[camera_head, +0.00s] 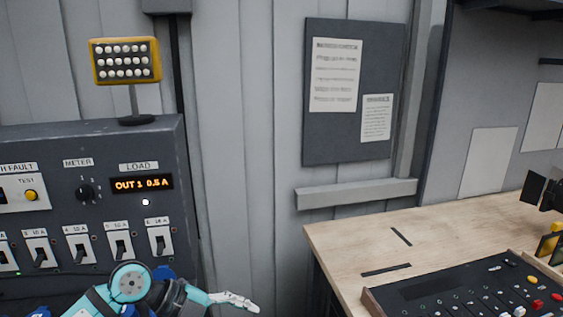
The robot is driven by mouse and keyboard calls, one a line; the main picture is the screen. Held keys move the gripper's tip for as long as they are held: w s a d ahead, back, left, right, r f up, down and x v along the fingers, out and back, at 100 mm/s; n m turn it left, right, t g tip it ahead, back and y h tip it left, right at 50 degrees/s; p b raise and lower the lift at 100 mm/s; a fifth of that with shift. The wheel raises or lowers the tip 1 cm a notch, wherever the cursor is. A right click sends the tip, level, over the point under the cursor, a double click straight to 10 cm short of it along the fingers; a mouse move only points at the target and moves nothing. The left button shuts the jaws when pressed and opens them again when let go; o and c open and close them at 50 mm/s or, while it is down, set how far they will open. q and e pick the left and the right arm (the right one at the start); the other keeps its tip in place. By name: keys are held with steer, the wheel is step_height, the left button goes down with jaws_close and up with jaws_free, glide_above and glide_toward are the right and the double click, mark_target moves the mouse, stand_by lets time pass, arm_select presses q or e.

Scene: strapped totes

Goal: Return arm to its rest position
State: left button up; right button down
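My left arm, teal with a dark round joint, shows at the bottom edge, left of centre. Its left gripper (236,301) is a pale, slim shape pointing right, in front of the grey wall. I see it from the side, so I cannot tell whether its fingers are apart. Nothing visible hangs from it. My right gripper is not clearly in view.
A grey switch panel (110,210) with a LOAD display (142,184) reading "OUT 1 0.5 A" stands behind the arm. A yellow lamp (126,61) tops it. A wooden desk (345,240) with a control console (470,290) is at right. Grey wall lies between.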

arm_select(q)
steer(key=s+d+r+n+t+h, duration=0.1)
steer(key=d+r+n+t+h, duration=0.2)
steer(key=d+r+t+h, duration=0.65)
steer(key=w+a+f+n+t+y, duration=0.15)
steer(key=a+n+t+y, duration=0.25)
steer(key=a+n+y, duration=0.45)
steer(key=w+a+f+n+t+y, duration=0.1)
steer(key=a+f+n+t+y, duration=0.3)
steer(key=a+n+y, duration=0.5)
steer(key=s+a+f+n+g+y, duration=0.3)
steer(key=s+a+f+n+g, duration=0.15)
steer(key=f, duration=0.45)
steer(key=s+f+g, duration=0.5)
steer(key=s+f, duration=0.2)
steer(key=s, duration=0.4)
steer(key=s+f+g, duration=0.6)
steer(key=s+f, duration=0.2)
steer(key=s, duration=0.2)
step_height(320, 180, down, 28)
steer(key=s+g+b, duration=0.1)
steer(key=s+b, duration=0.1)
steer(key=s+a+f+g+b, duration=0.1)
steer(key=s+a+f, duration=0.1)
steer(key=s+f, duration=1.4)
steer(key=shift+s+f+m, duration=0.2)
steer(key=shift+m, duration=0.2)
